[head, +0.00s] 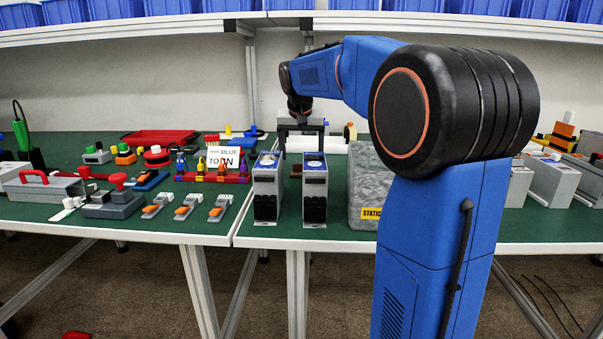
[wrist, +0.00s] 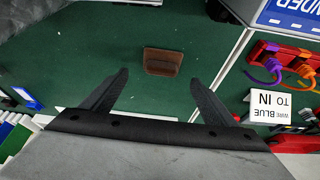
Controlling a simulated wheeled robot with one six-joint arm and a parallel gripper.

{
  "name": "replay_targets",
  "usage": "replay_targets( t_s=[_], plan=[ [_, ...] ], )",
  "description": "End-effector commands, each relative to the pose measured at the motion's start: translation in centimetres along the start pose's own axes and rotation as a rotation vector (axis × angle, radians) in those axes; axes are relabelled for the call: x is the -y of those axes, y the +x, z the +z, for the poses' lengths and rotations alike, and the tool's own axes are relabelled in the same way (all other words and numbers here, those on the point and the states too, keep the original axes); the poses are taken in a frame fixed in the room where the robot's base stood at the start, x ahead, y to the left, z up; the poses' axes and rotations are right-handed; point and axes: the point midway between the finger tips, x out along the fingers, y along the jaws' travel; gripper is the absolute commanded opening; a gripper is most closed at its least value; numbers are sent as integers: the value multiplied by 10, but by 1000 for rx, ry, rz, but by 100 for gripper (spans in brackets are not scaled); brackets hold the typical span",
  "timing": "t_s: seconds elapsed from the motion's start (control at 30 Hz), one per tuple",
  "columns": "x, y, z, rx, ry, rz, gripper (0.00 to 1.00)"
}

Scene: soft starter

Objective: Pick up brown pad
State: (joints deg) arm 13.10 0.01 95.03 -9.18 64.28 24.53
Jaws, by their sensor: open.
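The brown pad (wrist: 162,62) lies flat on the green table mat. In the wrist view it is beyond my open fingers, a little above the gap between them. In the head view the pad (head: 296,171) is a small dark patch between the two grey soft starter units, partly hidden. My gripper (wrist: 155,85) is open and empty, its two black fingers spread apart. In the head view my gripper (head: 301,150) hangs above the mat behind the two units, pointing down.
Two grey units, left (head: 267,187) and right (head: 315,189), stand close on either side of the pad in the head view. A grey anti-static bag (head: 366,180) stands to the right. A red holder with a "WIRE BLUE TO IN" card (head: 223,158) is at left.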

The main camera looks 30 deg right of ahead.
Motion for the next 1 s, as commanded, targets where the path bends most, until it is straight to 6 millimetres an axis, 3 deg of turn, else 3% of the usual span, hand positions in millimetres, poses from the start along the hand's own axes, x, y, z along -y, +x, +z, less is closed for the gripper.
replay_targets(
  t_s=[0.27, 0.6, 0.83, 1.0],
  plan=[
    [1, 14, 0, 0, 0, 0, 80],
    [2, 55, 2, 1, 0, 0, 80],
    [2, 56, 1, 0, 0, 0, 80],
    [2, 56, 1, 0, 0, 0, 40]
  ],
)
